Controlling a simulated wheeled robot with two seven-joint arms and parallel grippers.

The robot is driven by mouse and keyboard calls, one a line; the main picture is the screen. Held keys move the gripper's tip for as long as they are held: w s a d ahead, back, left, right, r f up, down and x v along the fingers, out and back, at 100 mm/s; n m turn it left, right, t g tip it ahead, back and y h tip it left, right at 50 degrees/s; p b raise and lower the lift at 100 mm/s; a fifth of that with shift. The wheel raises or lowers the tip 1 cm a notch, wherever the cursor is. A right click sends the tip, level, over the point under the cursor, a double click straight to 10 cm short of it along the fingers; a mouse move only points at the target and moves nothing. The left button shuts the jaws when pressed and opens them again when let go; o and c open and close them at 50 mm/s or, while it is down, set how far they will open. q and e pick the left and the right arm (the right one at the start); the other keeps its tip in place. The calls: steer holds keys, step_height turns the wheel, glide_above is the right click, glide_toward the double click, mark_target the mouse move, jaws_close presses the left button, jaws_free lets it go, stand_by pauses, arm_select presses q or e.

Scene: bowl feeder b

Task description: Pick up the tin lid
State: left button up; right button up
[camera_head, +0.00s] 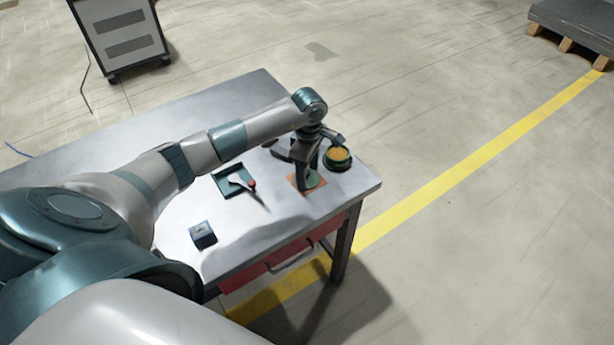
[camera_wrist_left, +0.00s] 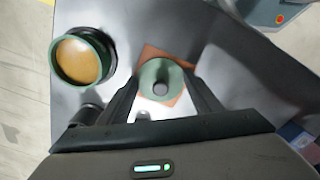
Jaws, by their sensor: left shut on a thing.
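The tin lid (camera_head: 314,181) is a green disc over an orange-brown square mat (camera_head: 293,183) near the table's right end. In the left wrist view the lid (camera_wrist_left: 152,72) shows as a green round with a grey knob in the middle. My left gripper (camera_head: 307,178) points down at the lid from above and is shut on it; its fingers (camera_wrist_left: 160,88) come in from both sides. I cannot tell whether the lid still touches the mat. My right gripper is not in view.
An open green tin (camera_head: 338,165) with orange-yellow contents stands close beside the lid, also in the left wrist view (camera_wrist_left: 105,66). A dark green tray (camera_head: 222,184) with a red-tipped tool and a small blue box (camera_head: 203,235) lie on the table (camera_head: 255,225). The front table edge is near.

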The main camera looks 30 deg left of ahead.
mark_target(308, 172)
arm_select(q)
steer(key=shift+r, duration=0.1)
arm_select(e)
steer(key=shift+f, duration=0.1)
